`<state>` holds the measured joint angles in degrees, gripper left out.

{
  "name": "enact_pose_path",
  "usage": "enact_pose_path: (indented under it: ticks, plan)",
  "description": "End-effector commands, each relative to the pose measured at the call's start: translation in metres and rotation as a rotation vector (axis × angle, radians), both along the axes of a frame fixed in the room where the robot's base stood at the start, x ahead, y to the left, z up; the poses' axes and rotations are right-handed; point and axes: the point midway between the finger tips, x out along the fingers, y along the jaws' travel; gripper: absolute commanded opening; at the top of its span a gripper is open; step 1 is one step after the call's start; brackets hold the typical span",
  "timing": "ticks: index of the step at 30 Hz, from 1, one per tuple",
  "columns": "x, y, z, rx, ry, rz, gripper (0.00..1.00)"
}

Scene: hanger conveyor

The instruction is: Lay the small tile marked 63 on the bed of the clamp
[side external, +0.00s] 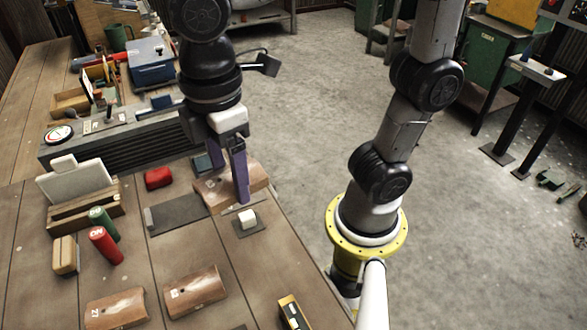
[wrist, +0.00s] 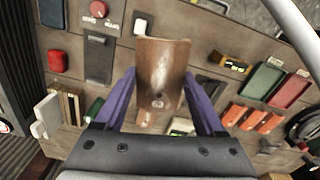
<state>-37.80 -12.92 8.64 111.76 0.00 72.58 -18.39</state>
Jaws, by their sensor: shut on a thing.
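My gripper (side external: 240,198) has purple fingers, and in the wrist view they stand on both sides of a brown, curved tile (wrist: 163,72). It is shut on this tile, which also shows around the finger in the side external view (side external: 258,178). I cannot tell the gap between tile and bench.
Two more brown tiles, (side external: 115,310) and (side external: 195,291), lie at the front. A white block (side external: 247,218) on a dark plate is near the clamp. A yellow-black holder (side external: 293,313) is front right.

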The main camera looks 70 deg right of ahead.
Motion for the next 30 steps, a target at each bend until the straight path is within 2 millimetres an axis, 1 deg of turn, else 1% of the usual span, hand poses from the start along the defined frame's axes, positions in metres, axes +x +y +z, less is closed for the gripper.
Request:
enact_pose_path:
  ticks: [1,5,6,8,9,12,13,15,18,23,26,30]
  plan:
    - [0.020,0.005,-0.003,-0.003,0.003,-0.005,0.12]
    - [0.069,0.011,-0.014,-0.002,0.004,-0.014,0.12]
    - [0.085,0.011,-0.019,-0.002,0.004,-0.021,0.12]
    - [0.107,0.009,-0.030,-0.003,0.004,-0.037,0.12]
    - [0.122,0.006,-0.038,-0.002,0.004,-0.051,0.12]
    - [0.150,-0.004,-0.059,-0.002,0.004,-0.097,0.12]
    - [0.156,-0.008,-0.065,-0.002,0.004,-0.112,0.12]
    - [0.166,-0.017,-0.078,-0.001,0.003,-0.143,0.12]
    - [0.172,-0.027,-0.093,0.000,0.001,-0.172,0.12]
    - [0.174,-0.035,-0.102,0.000,-0.001,-0.195,0.12]
    - [0.174,-0.036,-0.106,0.000,0.000,-0.197,0.12]
    - [0.174,-0.036,-0.116,-0.001,0.002,-0.196,0.12]
